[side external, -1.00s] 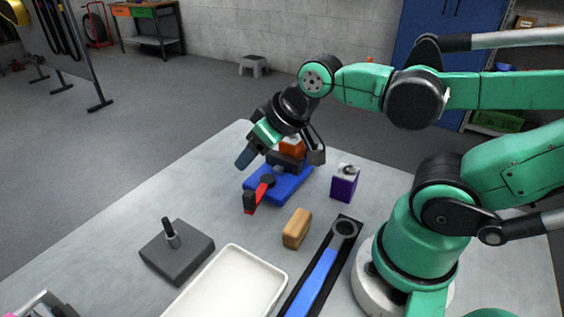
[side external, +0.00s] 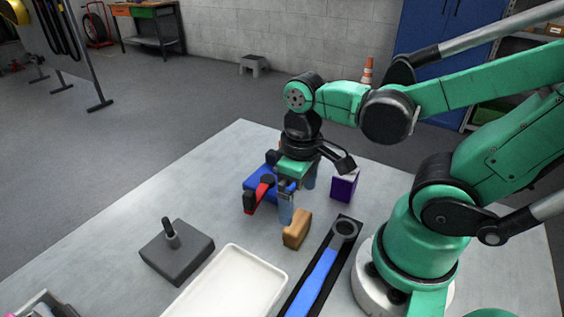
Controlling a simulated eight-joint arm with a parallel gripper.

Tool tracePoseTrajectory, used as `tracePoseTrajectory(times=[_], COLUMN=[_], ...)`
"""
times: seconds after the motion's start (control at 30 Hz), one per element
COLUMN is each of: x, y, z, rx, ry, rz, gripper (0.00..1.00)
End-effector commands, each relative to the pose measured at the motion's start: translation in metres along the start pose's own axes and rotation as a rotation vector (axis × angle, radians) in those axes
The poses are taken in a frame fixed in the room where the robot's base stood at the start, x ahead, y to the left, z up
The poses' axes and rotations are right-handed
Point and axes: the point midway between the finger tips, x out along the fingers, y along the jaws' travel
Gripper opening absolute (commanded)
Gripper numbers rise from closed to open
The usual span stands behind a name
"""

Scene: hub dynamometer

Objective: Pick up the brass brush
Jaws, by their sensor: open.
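The tan, wood-coloured block (side external: 297,231) on the table, to the right of centre, looks like the brass brush. It stands between the blue fixture and the torque wrench, and no bristles can be made out. My gripper (side external: 298,194) points down just behind and above it, with its two blue-grey fingers apart and nothing seen between them. The nearer finger's tip is close to the brush's upper left end. I cannot tell whether they touch.
A blue fixture (side external: 255,185) with a red-and-black handle (side external: 252,199) is left of my gripper. A purple box (side external: 343,188) stands to the right. A blue-handled wrench (side external: 318,278), a white tray (side external: 228,285) and a dark block with a post (side external: 177,253) are nearer the camera.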

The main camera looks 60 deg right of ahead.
Motion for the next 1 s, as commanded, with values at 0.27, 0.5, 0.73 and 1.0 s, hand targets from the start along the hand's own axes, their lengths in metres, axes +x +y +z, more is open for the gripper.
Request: tracePoseTrajectory(times=[0.27,0.5,0.73,1.0], x=[0.018,0.038,0.051,0.055], y=[0.0,0.0,0.0,0.0], z=[0.0,-0.001,0.0,0.001], rx=[0.0,0.0,0.0,0.0], ry=[-0.005,-0.004,-0.003,-0.003], rz=[0.0,0.0,0.0,0.0], gripper=[1.0,1.0,1.0,1.0])
